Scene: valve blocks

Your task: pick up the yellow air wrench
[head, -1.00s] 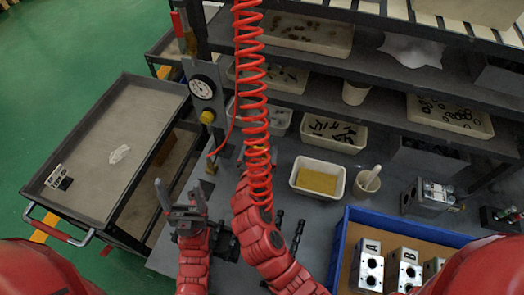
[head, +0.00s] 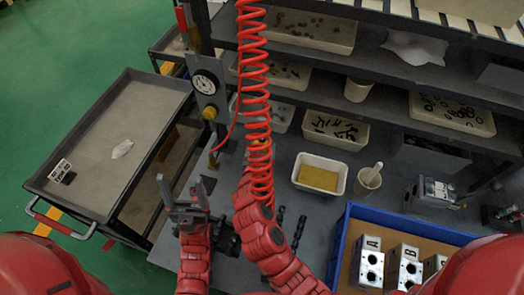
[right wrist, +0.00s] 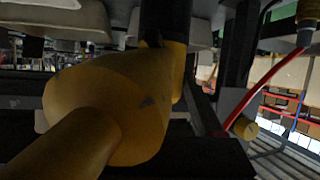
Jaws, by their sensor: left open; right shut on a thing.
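The yellow air wrench (right wrist: 115,100) fills much of the right wrist view, close to the camera, with scuffs on its yellow body. In the head view only a small yellow part (head: 259,143) shows behind the red coiled hose. My right gripper (head: 258,156) is shut on the wrench at the lower end of the coil; its fingers are mostly hidden by the coil and my own arm. My left gripper (head: 184,200) is open and empty, to the left of the right one, over the bench's left edge.
A gauge (head: 205,84) on a post stands behind the grippers. A blue crate (head: 341,231) holds valve blocks (head: 406,266). A grey cart (head: 88,190) stands left.

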